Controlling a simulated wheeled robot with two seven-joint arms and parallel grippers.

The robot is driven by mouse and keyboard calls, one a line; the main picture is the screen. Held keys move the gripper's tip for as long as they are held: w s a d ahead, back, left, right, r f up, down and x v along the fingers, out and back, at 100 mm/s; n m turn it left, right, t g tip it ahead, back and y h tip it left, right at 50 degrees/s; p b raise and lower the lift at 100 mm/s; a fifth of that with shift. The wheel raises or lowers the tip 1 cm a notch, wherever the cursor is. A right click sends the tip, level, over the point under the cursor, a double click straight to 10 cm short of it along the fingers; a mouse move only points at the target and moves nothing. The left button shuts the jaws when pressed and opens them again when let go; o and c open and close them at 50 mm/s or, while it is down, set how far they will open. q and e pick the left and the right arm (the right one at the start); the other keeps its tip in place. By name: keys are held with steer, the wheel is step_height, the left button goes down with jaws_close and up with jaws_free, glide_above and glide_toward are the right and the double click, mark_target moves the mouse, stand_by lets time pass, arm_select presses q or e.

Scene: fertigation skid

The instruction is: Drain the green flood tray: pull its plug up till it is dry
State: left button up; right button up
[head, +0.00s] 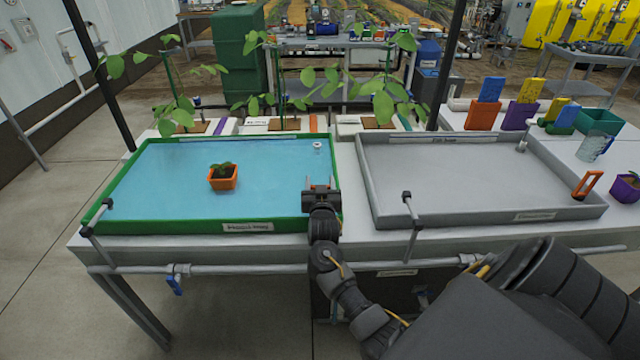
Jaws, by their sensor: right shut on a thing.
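The green flood tray (220,227) stands at the left of the bench, with blue water (165,175) over its floor. A small white fitting (317,148), perhaps the plug, stands near its back right corner. An orange pot with a seedling (222,180) sits in the water. My right gripper (320,184) is over the tray's right end, on the near side of the white fitting and apart from it in the picture. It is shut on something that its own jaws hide. My left gripper is out of view.
A grey tray (480,214) without visible water stands to the right, with an orange handle (587,185) at its right side. Potted plants line the back.

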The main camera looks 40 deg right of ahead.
step_height(320, 180, up, 3)
steer(key=p, duration=0.2)
steer(key=shift+r+p, duration=0.15)
steer(key=shift+p, duration=0.2)
steer(key=shift+r, duration=0.1)
steer(key=o, duration=1.4)
steer(key=b+v, duration=0.1)
steer(key=v, duration=0.9)
steer(key=shift+s+a+b, duration=0.3)
steer(key=shift+b, duration=0.05)
